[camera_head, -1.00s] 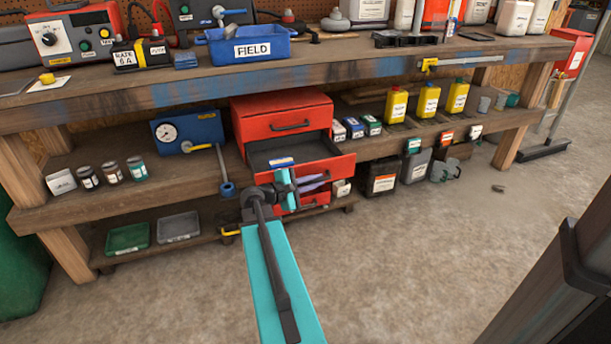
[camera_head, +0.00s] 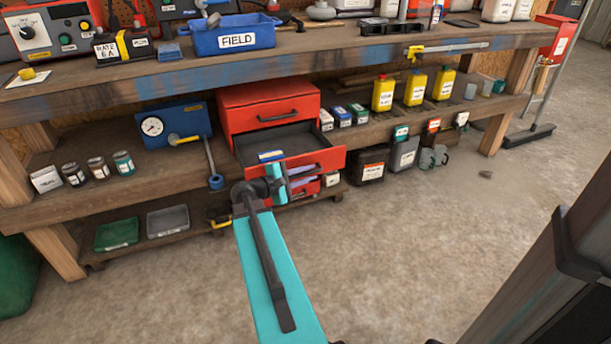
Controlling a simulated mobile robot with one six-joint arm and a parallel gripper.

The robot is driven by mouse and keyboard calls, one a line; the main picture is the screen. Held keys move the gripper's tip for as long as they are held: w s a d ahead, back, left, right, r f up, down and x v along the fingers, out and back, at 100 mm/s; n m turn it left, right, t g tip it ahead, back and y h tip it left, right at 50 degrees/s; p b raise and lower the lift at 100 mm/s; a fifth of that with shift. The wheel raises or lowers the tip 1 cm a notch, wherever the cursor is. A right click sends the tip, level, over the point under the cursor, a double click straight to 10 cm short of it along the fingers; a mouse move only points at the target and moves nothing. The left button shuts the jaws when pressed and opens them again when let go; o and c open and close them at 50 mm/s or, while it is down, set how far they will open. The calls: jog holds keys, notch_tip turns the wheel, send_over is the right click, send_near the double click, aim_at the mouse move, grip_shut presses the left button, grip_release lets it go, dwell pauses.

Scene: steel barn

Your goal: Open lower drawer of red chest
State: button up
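The red chest (camera_head: 270,97) stands at the shelf below the workbench. Its top drawer is shut. The drawer under that (camera_head: 325,162) is pulled out, showing a dark interior with a small blue-and-white item (camera_head: 271,156) in it. Below it is a lower red front (camera_head: 308,188), partly covered by my arm. I cannot tell how far out that lower drawer stands. My gripper (camera_head: 290,181) is in front of the chest's lower part, by the lower front. Its fingertips are too small and covered to show whether they are open, shut or touching a handle.
Small boxes (camera_head: 343,117) and yellow bottles (camera_head: 415,88) stand on the shelf to the chest's right. Dark containers (camera_head: 367,166) stand low at right. A blue gauge case (camera_head: 177,127) and jars stand left. A dark post (camera_head: 540,270) rises at front right.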

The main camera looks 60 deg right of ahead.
jog(key=p+v, duration=0.3)
jog(key=v, duration=1)
jog(key=shift+a+p, duration=0.25)
jog(key=shift+p, duration=0.1)
jog(key=shift+r, duration=0.1)
jog(key=shift+r, duration=0.1)
jog(key=w+a+f+n+t+y+p, duration=0.1)
jog(key=a+f+n+p, duration=0.1)
jog(key=a+p, duration=0.55)
jog(key=w+a+f+n+t+y+p, duration=0.1)
jog(key=w+a+n+p, duration=0.1)
jog(key=a+p, duration=0.55)
jog(key=s+a+f+m+g+y+p, duration=0.1)
jog(key=s+a+f+y+p, duration=0.3)
jog(key=a, duration=0.6)
jog(key=s+a+f+m+y+p, duration=0.3)
jog(key=s+a, duration=0.4)
jog(key=a, duration=0.3)
jog(key=s+a+f+m+g+y+p, duration=0.1)
jog(key=s+a+f+y+p, duration=0.3)
jog(key=a, duration=0.7)
notch_tip(320, 180, down, 2)
jog(key=shift+s+f+m+g+y+p, duration=0.1)
jog(key=shift+s+m+g+y+p, duration=0.25)
jog(key=shift+s+m+y, duration=0.45)
